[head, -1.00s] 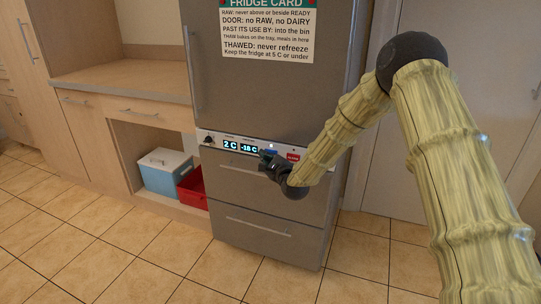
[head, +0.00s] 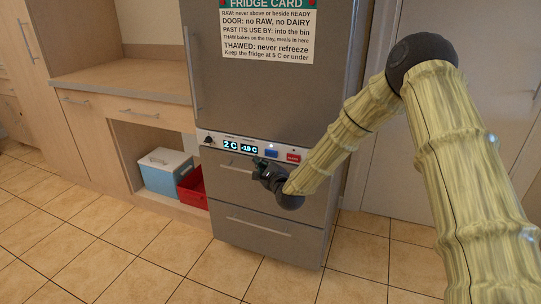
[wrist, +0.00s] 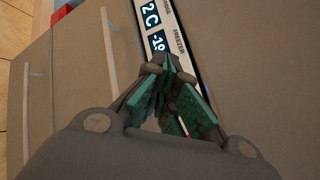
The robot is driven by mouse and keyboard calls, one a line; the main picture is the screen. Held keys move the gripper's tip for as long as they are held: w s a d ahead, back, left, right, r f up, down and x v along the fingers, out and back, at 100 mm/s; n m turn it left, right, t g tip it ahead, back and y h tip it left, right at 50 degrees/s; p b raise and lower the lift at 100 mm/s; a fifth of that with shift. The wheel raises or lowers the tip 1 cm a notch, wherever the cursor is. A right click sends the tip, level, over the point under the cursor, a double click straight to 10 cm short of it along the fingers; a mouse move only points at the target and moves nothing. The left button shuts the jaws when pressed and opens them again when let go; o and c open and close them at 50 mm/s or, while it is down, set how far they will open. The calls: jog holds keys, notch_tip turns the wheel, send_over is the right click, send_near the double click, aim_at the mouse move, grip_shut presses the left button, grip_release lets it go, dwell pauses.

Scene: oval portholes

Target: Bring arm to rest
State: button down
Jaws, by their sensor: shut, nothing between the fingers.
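My gripper (head: 259,168) is in front of the fridge, just below its control panel (head: 225,143). In the wrist view my gripper (wrist: 166,62) has its green-padded fingers shut with nothing between them, pointing toward the panel. I cannot tell whether the fingertips touch the fridge. My bamboo-patterned arm reaches in from the right in the head view, bent at a dark elbow joint. The panel shows "2 C" and "-19 C", with a knob at its left and a blue and a red button at its right.
The grey fridge (head: 262,215) has a door above and drawers below. A card (head: 267,32) hangs on its door. Left of it, a blue cooler box (head: 166,172) and a red crate (head: 194,188) sit in a low cabinet opening. The tiled floor (head: 110,240) in front is clear.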

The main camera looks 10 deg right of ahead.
jog(key=shift+s+a, duration=0.45)
jog(key=shift+s, duration=0.2)
jog(key=s+a+f+n+g, duration=0.1)
jog(key=s+f+n+g, duration=0.9)
jog(key=s+f, duration=1.65)
jog(key=s+d+f+n+g+h, duration=0.1)
jog(key=s+f+n, duration=0.3)
jog(key=s, duration=0.4)
jog(key=s+d+f+n+g+h, duration=0.15)
jog(key=s+f+n, duration=0.25)
jog(key=s, duration=0.4)
jog(key=s+d+f+n+g, duration=0.1)
jog(key=s+d+n+g, duration=0.15)
jog(key=s, duration=0.65)
jog(key=s+d+f+n+g, duration=0.1)
jog(key=s+n+g, duration=0.15)
jog(key=s, duration=0.65)
notch_tip(320, 180, up, 19)
jog(key=p, duration=1.8)
jog(key=shift+f+n, duration=0.15)
jog(key=shift+n, duration=0.25)
